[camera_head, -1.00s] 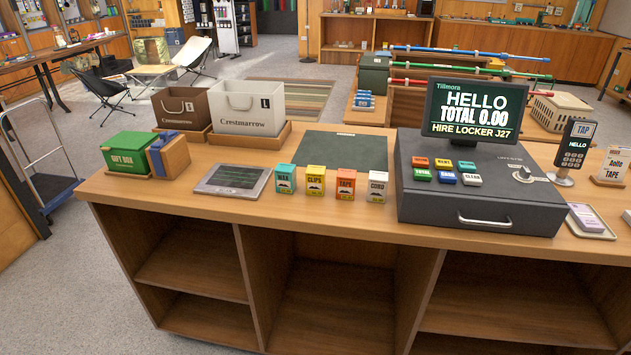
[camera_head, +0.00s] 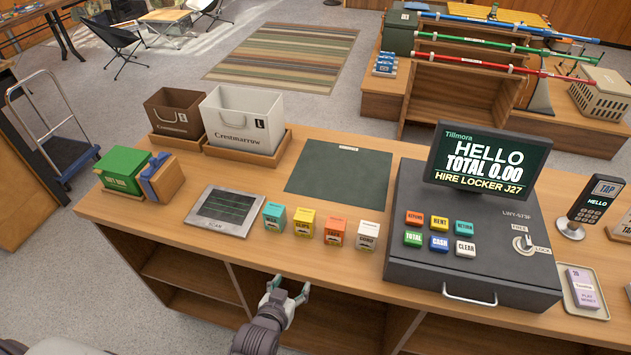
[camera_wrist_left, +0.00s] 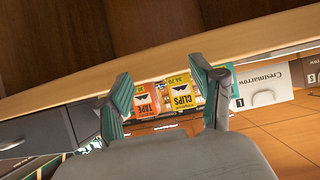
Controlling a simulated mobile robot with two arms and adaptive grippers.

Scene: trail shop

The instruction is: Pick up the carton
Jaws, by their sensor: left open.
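Several small cartons stand in a row on the counter (camera_head: 330,265). They are a teal one (camera_head: 274,217), a yellow CLIPS one (camera_head: 304,224), an orange one (camera_head: 335,232) and a white one (camera_head: 368,235). My left gripper (camera_head: 290,285) is open and empty at the counter's front edge, apart from the cartons. In the left wrist view, the yellow carton (camera_wrist_left: 181,96) and the orange TAPE carton (camera_wrist_left: 147,100) show upside down, beyond and between the open fingers (camera_wrist_left: 161,80). My right gripper is not in view.
A scan plate (camera_head: 222,211) lies left of the cartons and a till (camera_head: 470,240) stands to their right. Behind them lies a bare dark green mat (camera_head: 338,168). Two bag bins, brown (camera_head: 174,113) and white (camera_head: 242,118), and a green box (camera_head: 124,170) stand at the left.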

